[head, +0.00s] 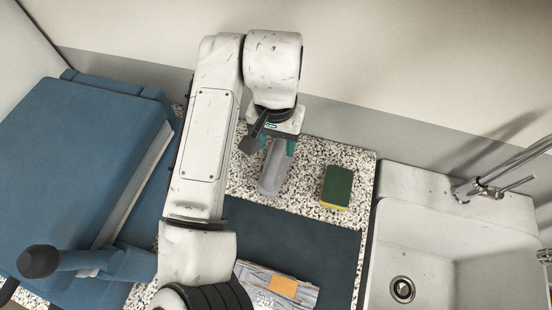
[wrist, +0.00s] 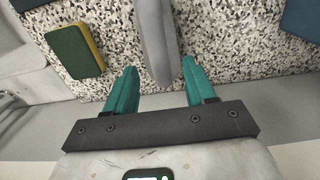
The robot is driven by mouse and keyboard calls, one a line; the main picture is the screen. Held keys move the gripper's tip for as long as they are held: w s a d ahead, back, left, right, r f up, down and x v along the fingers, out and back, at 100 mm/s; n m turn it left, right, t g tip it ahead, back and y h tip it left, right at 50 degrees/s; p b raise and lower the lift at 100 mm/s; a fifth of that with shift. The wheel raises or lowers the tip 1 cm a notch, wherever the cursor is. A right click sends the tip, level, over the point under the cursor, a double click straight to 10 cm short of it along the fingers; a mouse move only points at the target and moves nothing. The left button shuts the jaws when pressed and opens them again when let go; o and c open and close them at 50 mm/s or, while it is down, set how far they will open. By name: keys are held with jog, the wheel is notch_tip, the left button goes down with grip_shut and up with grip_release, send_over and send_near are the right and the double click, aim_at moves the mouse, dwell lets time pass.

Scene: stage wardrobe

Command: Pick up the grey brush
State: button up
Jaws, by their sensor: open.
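The grey brush (head: 273,170) lies on the speckled counter in the head view, with its far end under my gripper. In the wrist view the grey brush (wrist: 155,40) runs from the top edge down between my two green fingers. My gripper (wrist: 160,77) is open, with one finger on each side of the brush and a visible gap on both sides. In the head view my gripper (head: 277,146) is at the brush's far end, partly hidden by my wrist. I cannot tell how high the fingers are above the counter.
A green and yellow sponge (head: 337,186) lies right of the brush. A white sink (head: 420,215) with a tap is further right. A dark mat (head: 310,245) and a patterned box with an orange label (head: 283,286) are in front. A blue padded object (head: 75,150) stands at left.

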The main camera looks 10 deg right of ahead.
aim_at(276, 155)
jog(key=shift+s+f+p, duration=0.15)
jog(key=shift+f+p, duration=0.6)
jog(key=shift+f, duration=2)
grip_shut()
